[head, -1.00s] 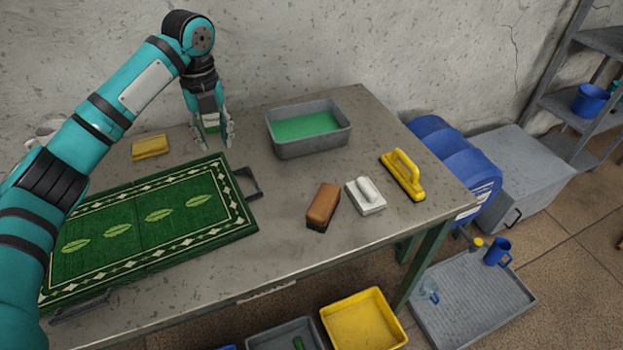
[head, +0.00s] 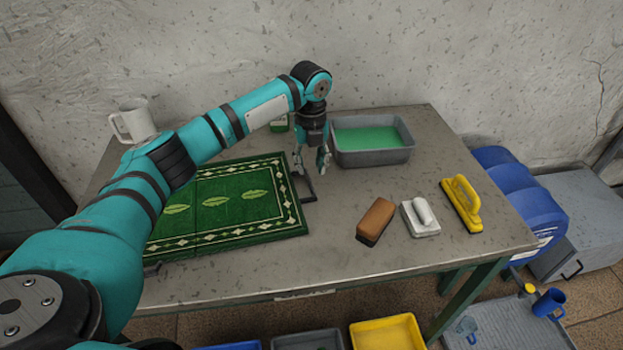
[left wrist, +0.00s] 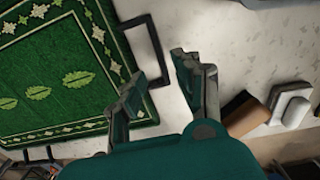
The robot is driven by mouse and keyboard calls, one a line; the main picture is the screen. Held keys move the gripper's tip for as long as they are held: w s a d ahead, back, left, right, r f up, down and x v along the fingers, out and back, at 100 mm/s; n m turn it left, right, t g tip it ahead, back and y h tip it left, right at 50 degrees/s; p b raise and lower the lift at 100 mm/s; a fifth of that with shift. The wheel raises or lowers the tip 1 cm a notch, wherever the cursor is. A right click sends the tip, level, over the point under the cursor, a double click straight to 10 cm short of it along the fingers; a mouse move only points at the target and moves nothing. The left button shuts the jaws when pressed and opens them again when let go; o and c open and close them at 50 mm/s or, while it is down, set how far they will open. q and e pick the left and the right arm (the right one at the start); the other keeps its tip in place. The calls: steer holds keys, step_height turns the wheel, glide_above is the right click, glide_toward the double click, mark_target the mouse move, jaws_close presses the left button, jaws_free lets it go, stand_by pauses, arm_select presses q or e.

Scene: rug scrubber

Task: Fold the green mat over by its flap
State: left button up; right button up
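The green mat (head: 235,208) lies flat on the table, with pale leaf shapes and a cream patterned border. My left arm covers part of its left side. A dark looped handle (head: 307,189) sticks out at the mat's right edge; the handle (left wrist: 149,43) and mat (left wrist: 62,75) also show in the left wrist view. My left gripper (head: 311,169) points down near the handle, fingers apart and empty. In the left wrist view the left gripper (left wrist: 157,80) has the handle close to its left finger; I cannot tell whether they touch. My right gripper is not in view.
A grey tub (head: 372,155) with green liquid stands just right of the gripper. A brown brush (head: 376,220), a white scrubber (head: 420,222) and a yellow scrubber (head: 462,205) lie farther right. A white mug (head: 133,122) stands at the back left. The front table strip is clear.

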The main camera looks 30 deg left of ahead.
mark_target(311, 184)
arm_select(q)
step_height(311, 184, down, 6)
steer(key=shift+f, duration=0.1)
steer(key=shift+c, duration=0.4)
jaws_close()
